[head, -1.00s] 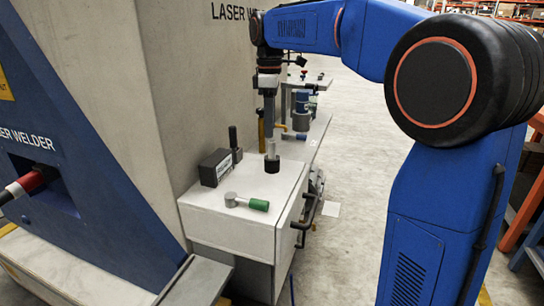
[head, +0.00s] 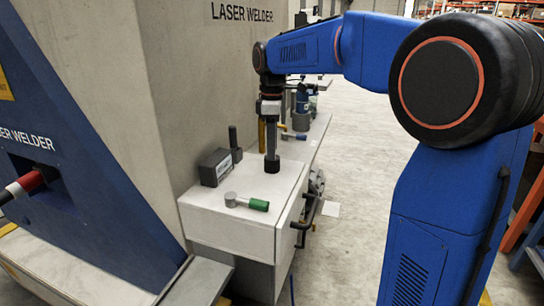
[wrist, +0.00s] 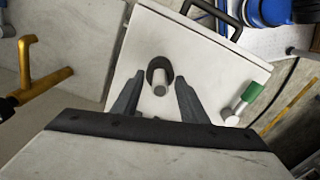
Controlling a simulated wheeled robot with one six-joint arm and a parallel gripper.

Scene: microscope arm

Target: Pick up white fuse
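The white fuse (wrist: 160,88) is a pale upright cylinder in a round black holder (head: 272,166) on the white cabinet top (head: 200,210). The holder also shows in the wrist view (wrist: 152,67). My gripper (wrist: 158,79) is open, with one finger on each side of the fuse and a visible gap at both. In the head view my gripper (head: 271,153) points straight down over the holder and hides the fuse. How far down the fuse the fingertips reach is hard to tell.
A grey tool with a green handle (head: 258,205) lies near the cabinet's front edge. A dark box (head: 215,168) and a black upright post (head: 234,140) stand left of the holder. The laser welder's wall (head: 190,70) rises behind. A dark handle (head: 311,210) sticks out at the right.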

